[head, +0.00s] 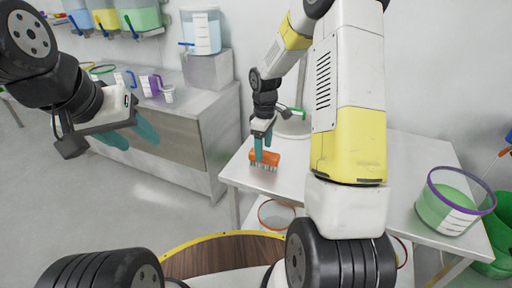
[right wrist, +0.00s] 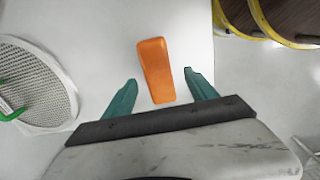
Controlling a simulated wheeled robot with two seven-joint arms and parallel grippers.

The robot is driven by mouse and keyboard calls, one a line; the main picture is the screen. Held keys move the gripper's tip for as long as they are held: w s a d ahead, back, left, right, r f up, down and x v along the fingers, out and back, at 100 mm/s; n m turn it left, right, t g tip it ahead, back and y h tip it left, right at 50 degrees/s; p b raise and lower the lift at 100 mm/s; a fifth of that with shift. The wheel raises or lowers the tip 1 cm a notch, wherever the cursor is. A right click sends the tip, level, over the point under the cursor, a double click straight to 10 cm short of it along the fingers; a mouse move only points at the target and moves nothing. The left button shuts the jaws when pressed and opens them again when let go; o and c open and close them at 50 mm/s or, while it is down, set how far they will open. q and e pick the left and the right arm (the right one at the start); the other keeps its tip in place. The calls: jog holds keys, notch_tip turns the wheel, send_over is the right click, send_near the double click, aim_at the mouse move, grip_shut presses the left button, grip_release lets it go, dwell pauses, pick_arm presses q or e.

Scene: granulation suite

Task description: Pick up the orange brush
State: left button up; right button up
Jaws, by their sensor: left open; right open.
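The orange brush (head: 265,158) lies on the white table (head: 240,176) near its left edge, bristles down. In the right wrist view the brush (right wrist: 155,70) shows its smooth orange back, with its near end between the fingertips. My right gripper (head: 266,152) is above the brush, fingers pointing down and spread open. In the right wrist view its teal fingers (right wrist: 160,85) stand on both sides of the brush with gaps. My left gripper (head: 130,138) is open and empty at the left, over the floor, away from the table.
A round mesh sieve (right wrist: 35,85) with a green clip lies left of the brush in the right wrist view. A clear bucket with green contents (head: 450,205) stands on the table's right side. A grey counter (head: 215,120) with jugs is at the back left.

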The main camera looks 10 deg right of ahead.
aim_at(264, 153)
notch_tip(264, 153, down, 4)
jog(key=shift+d+f, duration=0.15)
jog(key=shift+f, duration=0.1)
jog(key=shift+c, duration=0.3)
grip_shut()
